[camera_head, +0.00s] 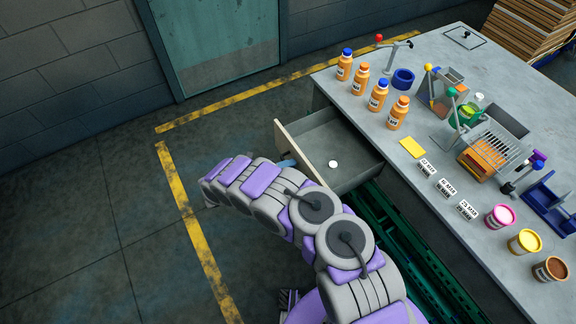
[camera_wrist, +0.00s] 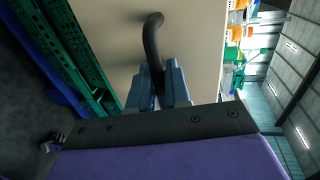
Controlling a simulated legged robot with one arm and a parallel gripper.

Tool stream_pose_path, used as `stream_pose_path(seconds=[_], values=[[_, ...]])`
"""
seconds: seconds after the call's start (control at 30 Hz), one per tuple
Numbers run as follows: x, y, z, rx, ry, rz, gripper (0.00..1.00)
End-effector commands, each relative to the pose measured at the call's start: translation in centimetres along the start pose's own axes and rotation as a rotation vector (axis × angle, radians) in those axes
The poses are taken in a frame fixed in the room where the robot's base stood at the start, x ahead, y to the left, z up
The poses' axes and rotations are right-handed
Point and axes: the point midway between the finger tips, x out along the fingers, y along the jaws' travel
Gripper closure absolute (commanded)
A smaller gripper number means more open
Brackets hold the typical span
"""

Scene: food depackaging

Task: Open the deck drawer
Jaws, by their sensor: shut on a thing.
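The deck drawer (camera_head: 336,140) is pulled out from under the left edge of the grey table in the head view. A small white round object (camera_head: 333,163) lies inside it. The drawer's beige front panel (camera_wrist: 112,45) fills the middle of the wrist view. Its dark curved handle (camera_wrist: 152,38) stands out from the panel. My gripper (camera_wrist: 158,82) is shut on the handle, with blue-grey fingers on both sides of it. In the head view my arm covers most of the gripper, and only a bit of blue shows near the drawer front.
The grey table (camera_head: 440,65) carries several orange bottles (camera_head: 378,95), a wire rack (camera_head: 495,143), and colored tubs (camera_head: 500,216). Green crates (camera_head: 420,258) stand below the drawer at the table's side. The floor left of the drawer is open, with yellow lines (camera_head: 190,215).

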Motion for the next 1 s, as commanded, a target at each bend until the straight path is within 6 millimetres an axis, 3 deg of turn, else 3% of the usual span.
stream_pose_path(seconds=[0.2,0.57,0.77,1.0], values=[[0.1,0.4,-0.3,-0.005,0.006,0.006,0.67],[-0.9,0.1,-0.1,-0.001,0.001,0.000,0.67],[-4.5,0.1,-0.1,-0.001,-0.001,0.003,0.67],[-10.0,0.2,0.0,-0.002,-0.002,0.004,0.67]])
